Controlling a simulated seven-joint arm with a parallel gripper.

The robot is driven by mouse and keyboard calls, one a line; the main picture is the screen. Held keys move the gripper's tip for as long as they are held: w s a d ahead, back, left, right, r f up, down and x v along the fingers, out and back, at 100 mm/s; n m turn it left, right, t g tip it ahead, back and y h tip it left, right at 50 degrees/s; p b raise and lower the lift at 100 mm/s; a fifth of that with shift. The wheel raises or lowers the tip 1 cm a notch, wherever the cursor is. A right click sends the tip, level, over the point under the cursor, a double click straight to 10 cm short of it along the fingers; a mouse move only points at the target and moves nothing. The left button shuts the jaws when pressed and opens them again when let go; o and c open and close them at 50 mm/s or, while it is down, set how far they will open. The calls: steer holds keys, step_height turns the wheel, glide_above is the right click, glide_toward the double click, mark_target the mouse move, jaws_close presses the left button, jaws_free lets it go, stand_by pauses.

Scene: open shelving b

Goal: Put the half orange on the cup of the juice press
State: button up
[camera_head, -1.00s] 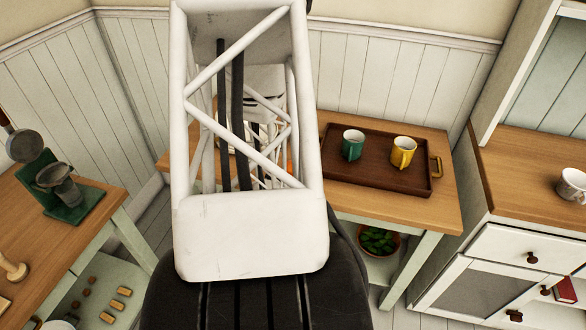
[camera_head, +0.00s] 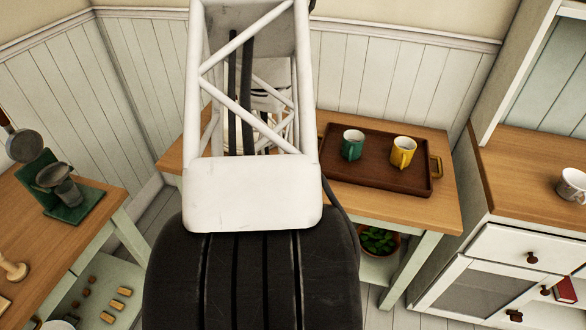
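The juice press is on the left table, with a green base (camera_head: 75,212), a grey cup (camera_head: 61,180) and a round grey part at its upper left (camera_head: 25,147). I cannot see anything in the cup from here. I cannot make out the half orange in this view. My own white lattice arm link and black ribbed joint fill the middle and hide part of the back table. My gripper does not show; it is hidden or out of the picture.
A brown tray (camera_head: 360,178) on the back table (camera_head: 425,207) holds a green mug (camera_head: 352,145) and a yellow mug (camera_head: 402,151). A potted plant (camera_head: 378,240) is beneath. A white cup (camera_head: 573,186) stands on the right cabinet (camera_head: 530,160). A wooden pestle-like piece (camera_head: 13,268) lies front left.

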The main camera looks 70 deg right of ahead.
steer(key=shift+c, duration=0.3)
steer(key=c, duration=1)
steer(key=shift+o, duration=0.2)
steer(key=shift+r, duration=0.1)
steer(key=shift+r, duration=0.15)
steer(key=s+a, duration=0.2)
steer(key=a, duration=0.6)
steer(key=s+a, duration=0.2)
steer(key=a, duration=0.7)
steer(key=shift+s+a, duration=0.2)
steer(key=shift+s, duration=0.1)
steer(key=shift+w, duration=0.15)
